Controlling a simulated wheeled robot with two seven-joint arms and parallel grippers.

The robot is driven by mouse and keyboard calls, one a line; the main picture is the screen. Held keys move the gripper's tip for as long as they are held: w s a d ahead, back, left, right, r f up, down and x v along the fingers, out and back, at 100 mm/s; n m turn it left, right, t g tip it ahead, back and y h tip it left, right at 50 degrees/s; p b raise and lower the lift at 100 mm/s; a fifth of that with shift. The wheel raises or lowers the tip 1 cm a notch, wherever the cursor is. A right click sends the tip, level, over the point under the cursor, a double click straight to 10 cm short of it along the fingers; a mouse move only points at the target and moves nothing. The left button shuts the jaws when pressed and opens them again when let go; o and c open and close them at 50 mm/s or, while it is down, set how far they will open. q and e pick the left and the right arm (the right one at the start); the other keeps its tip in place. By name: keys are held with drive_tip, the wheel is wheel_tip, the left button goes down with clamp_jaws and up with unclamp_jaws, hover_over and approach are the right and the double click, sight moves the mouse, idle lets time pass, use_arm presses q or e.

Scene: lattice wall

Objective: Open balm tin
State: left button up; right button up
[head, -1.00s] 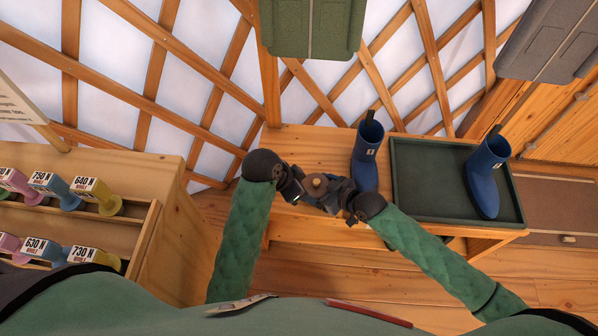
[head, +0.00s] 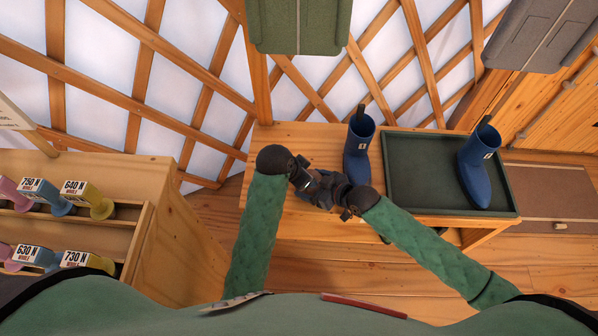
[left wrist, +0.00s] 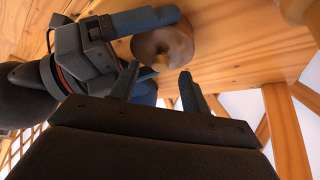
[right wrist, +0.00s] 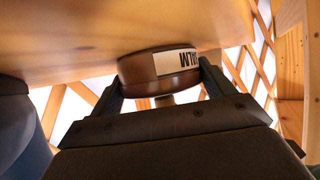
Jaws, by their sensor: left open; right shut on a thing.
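The balm tin is a round brown tin with a white label in the right wrist view (right wrist: 140,70); the label reads upside down. In the left wrist view the tin (left wrist: 175,45) shows a small tan knob (left wrist: 160,63). My right gripper (right wrist: 160,90) is shut on the tin's sides. My left gripper (left wrist: 158,72) is open, its fingertips pointing at the tin with the knob between them in the picture; I cannot tell if they touch it. In the head view my left gripper (head: 308,183) and right gripper (head: 343,192) meet above the bench and hide the tin.
The wooden bench (head: 285,220) holds a blue boot (head: 358,150) close behind my right gripper. A dark green tray (head: 420,165) with another blue boot (head: 477,165) stands to the right. A wooden rack (head: 150,200) with coloured spools is at left.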

use_arm(q)
drive_tip(key=shift+x, duration=1.3)
clamp_jaws()
drive_tip(key=shift+r, duration=0.3)
drive_tip(key=shift+r, duration=0.35)
use_arm(e)
drive_tip(key=shift+f, duration=0.15)
